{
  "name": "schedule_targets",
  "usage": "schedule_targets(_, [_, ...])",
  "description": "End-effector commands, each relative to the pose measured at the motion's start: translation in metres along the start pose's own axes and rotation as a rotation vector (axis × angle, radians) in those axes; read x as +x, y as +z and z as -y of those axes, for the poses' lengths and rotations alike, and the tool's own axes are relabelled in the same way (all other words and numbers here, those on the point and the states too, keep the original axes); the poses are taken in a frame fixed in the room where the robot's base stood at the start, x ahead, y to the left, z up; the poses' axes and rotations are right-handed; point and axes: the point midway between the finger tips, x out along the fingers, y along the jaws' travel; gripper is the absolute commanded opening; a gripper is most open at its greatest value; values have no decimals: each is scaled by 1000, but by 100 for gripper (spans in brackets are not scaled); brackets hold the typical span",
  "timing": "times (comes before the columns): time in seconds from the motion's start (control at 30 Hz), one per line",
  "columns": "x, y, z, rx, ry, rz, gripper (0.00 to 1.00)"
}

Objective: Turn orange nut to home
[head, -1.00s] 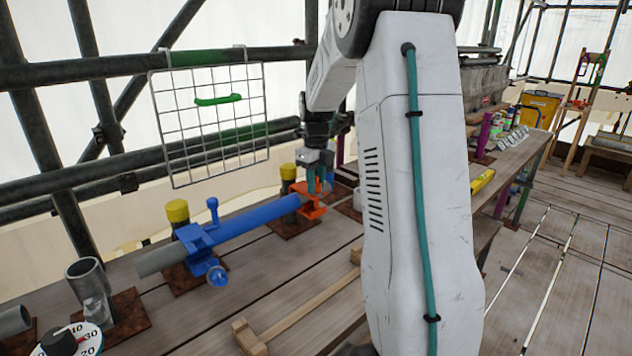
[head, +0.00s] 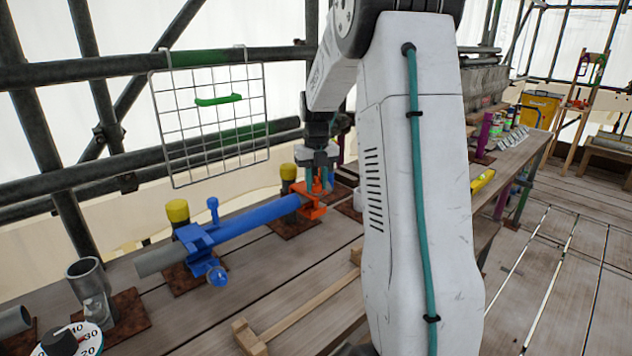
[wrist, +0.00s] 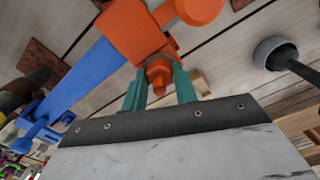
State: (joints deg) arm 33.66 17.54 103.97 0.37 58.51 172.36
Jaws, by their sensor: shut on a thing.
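The orange nut (wrist: 160,72) is a hex nut with a stud end, on the orange clamp (wrist: 135,28) at the end of the blue tube (wrist: 85,80). In the head view the orange clamp (head: 312,212) sits at the tube's right end, partly hidden by my gripper (head: 318,182). In the wrist view my gripper's teal fingers (wrist: 160,85) stand on either side of the nut and are shut on it. The nut's far side is hidden by the clamp.
A blue clamp (head: 200,240) holds the blue tube on the left. A wire grid (head: 210,125) with a green handle hangs behind.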

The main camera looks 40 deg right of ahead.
Motion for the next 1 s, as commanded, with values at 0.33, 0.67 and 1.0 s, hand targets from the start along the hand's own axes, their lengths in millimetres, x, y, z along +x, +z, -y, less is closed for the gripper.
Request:
schedule_targets(0.33, [-2, 1, 1, 3, -1, 5, 6])
schedule_targets(0.67, [-1, 0, 0, 2, -1, 2, 50])
schedule_targets(1.0, [-39, 1, 1, 2, -1, 6, 50])
